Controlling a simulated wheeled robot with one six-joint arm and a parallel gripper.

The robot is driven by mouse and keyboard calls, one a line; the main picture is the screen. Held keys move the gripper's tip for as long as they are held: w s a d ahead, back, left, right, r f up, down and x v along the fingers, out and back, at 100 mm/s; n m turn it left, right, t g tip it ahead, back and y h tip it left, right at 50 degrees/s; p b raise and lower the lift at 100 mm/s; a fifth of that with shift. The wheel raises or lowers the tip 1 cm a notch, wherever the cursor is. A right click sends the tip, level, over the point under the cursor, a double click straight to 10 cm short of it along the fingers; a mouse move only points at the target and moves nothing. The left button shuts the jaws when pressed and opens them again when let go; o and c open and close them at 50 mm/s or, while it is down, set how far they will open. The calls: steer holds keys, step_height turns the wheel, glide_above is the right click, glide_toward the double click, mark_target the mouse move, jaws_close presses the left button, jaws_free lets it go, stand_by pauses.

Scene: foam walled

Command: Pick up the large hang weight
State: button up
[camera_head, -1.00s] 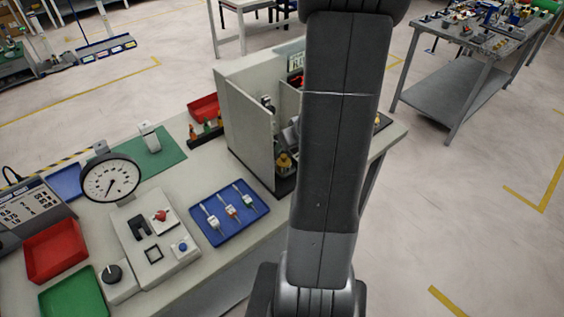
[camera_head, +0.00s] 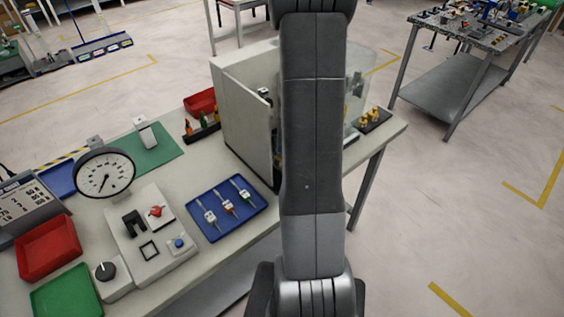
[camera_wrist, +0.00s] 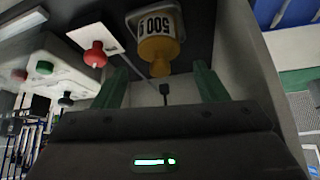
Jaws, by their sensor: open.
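A yellow weight with a white "500 g" label (camera_wrist: 157,47), which looks like the large hang weight, is near the top middle of the wrist view. My gripper (camera_wrist: 161,82) is open, its two green fingers apart, one to each side below the weight in the picture. In the head view my arm hides the gripper and most of the cabinet (camera_head: 240,110) interior, so this weight is not clearly seen there.
A red knob (camera_wrist: 95,55) on a white plate is close left of the weight. A pale wall (camera_wrist: 250,65) stands on the right. In the head view, small gold pieces (camera_head: 370,114) stand right of my arm, and a blue tray (camera_head: 218,234) lies before the cabinet.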

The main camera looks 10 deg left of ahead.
steer(key=b+x, duration=0.1)
steer(key=x, duration=0.2)
steer(key=shift+f, duration=0.4)
